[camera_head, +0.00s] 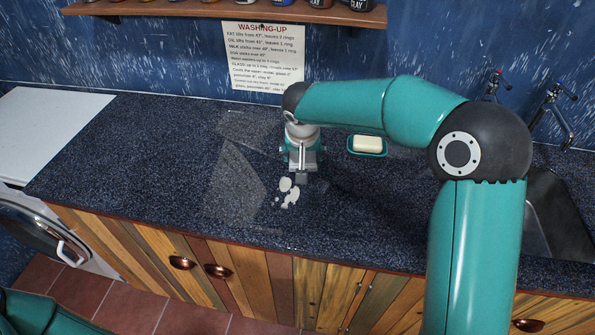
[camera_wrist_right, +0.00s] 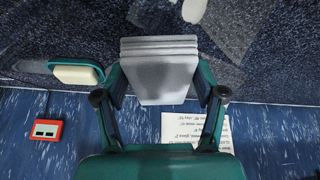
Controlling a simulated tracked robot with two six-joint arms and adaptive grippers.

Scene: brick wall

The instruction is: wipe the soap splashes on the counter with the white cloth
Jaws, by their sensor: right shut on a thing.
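My right gripper (camera_head: 301,168) reaches down over the dark speckled counter (camera_head: 120,150). It is shut on the folded white cloth, which looks pale grey and layered between the fingers in the right wrist view (camera_wrist_right: 160,75). In the head view the gripper mostly hides the cloth. White soap splashes (camera_head: 290,198) lie on the counter just in front of the gripper, and one shows at the top of the right wrist view (camera_wrist_right: 194,10). I cannot tell whether the cloth touches the counter. My left gripper is not in view.
A soap bar (camera_head: 367,143) sits in a teal dish (camera_head: 367,153) right of the gripper. Faint paler patches (camera_head: 238,150) mark the counter to the left. A sink (camera_head: 548,225) and taps (camera_head: 560,95) are at the right. A shelf (camera_head: 220,10) and notice (camera_head: 263,60) are behind.

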